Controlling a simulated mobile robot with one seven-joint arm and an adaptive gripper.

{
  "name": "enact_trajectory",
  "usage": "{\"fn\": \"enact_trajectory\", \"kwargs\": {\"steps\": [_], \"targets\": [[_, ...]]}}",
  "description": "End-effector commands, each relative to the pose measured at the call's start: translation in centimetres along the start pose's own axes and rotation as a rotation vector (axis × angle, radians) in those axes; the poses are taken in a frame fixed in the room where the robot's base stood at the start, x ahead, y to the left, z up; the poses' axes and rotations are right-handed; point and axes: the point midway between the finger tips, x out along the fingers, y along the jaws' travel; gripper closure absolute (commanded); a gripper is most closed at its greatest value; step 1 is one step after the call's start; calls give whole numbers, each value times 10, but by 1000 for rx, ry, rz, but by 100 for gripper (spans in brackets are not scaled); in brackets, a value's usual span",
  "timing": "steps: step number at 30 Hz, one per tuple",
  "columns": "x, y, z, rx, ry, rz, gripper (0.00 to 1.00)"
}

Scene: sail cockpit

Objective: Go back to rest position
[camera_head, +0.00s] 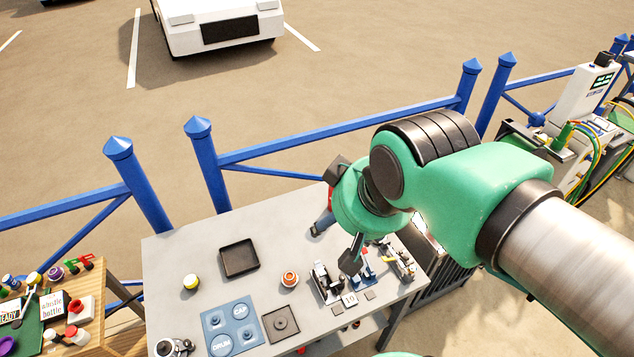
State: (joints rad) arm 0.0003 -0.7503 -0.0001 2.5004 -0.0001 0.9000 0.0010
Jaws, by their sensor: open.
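My green arm reaches in from the right, over the grey table (190,240). My gripper (337,245) hangs at its end above the table's right half. Its dark fingers look spread, with nothing visible between them. The wrist partly hides the fingers and the back right of the table. Below and beside the gripper stand small metal fixtures (328,285) near a tag reading "10" (349,300).
The table also holds a black tray (239,258), a yellow-topped cap (190,282), an orange-ringed part (289,279), a blue CAP/DRUM plate (232,327) and a dark square plate (281,324). A wooden table (105,312) stands left. Blue railings (300,133) run behind; a cart (585,110) stands right.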

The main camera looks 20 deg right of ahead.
Motion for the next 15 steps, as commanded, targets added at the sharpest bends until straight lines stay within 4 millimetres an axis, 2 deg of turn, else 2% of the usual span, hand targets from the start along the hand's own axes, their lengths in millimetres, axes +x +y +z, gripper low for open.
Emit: {"fn": "enact_trajectory", "kwargs": {"steps": [8,15], "targets": [[23,0,12,-1,0,0,39],[59,0,31,-1,0,0,39]]}}
